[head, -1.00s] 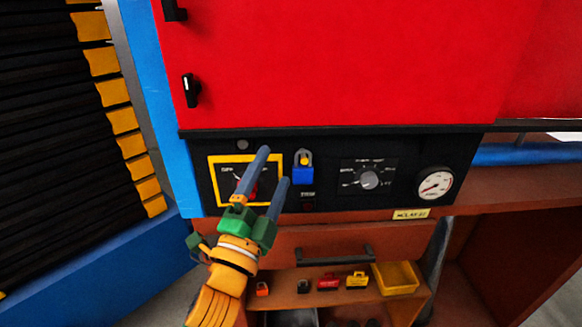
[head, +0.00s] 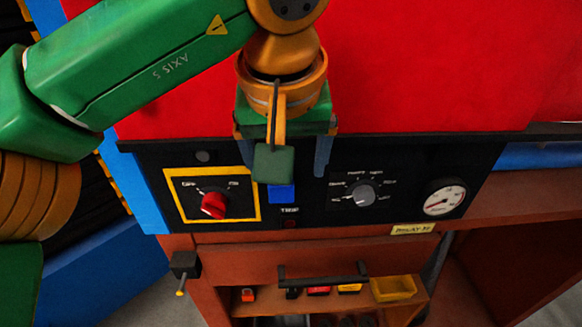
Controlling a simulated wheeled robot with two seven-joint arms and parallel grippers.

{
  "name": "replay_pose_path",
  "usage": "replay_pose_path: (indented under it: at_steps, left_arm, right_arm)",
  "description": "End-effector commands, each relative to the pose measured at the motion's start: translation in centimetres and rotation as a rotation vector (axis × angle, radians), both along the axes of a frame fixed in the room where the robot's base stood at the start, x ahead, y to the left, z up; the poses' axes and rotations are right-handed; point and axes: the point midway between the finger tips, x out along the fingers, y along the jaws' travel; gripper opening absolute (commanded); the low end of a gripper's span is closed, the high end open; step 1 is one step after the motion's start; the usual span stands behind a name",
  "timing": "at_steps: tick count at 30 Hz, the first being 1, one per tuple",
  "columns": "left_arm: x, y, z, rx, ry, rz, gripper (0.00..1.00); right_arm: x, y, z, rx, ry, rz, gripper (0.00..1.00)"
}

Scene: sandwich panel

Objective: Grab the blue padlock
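The blue padlock (head: 282,193) hangs on the black control panel (head: 331,207), right of the yellow-framed switch. Only its lower blue body shows; its shackle is hidden behind my gripper. My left gripper (head: 283,172) comes in from the upper left and points down at the panel. Its two blue-grey fingers are apart, one on each side of the padlock and a little above its bottom. A green block on the gripper covers the space between them, so I cannot tell whether anything touches. My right gripper is not in view.
A red switch knob (head: 213,205) sits in a yellow frame on the panel. A grey dial (head: 362,195) and a round gauge (head: 445,197) are to the right. Below are a drawer handle (head: 323,276) and a shelf with a yellow bin (head: 393,289).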

Motion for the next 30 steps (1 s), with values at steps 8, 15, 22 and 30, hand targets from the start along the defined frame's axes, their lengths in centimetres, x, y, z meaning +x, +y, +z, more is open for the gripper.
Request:
replay_pose_path:
  at_steps: [8, 15, 22, 30]
  left_arm:
    - [1.1, 1.4, -2.7, 0.044, -0.019, 0.014, 0.88]
    - [2.2, 1.4, -6.1, 0.038, -0.018, 0.012, 0.88]
    - [2.2, 1.4, -6.2, 0.038, -0.019, 0.011, 0.77]
    - [2.2, 1.4, -6.2, 0.038, -0.019, 0.011, 0.04]
  right_arm:
    - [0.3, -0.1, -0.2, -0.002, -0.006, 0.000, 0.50]
    - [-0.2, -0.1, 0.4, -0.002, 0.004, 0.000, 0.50]
    - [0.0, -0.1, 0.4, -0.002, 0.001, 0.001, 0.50]
    - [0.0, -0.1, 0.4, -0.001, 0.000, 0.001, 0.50]
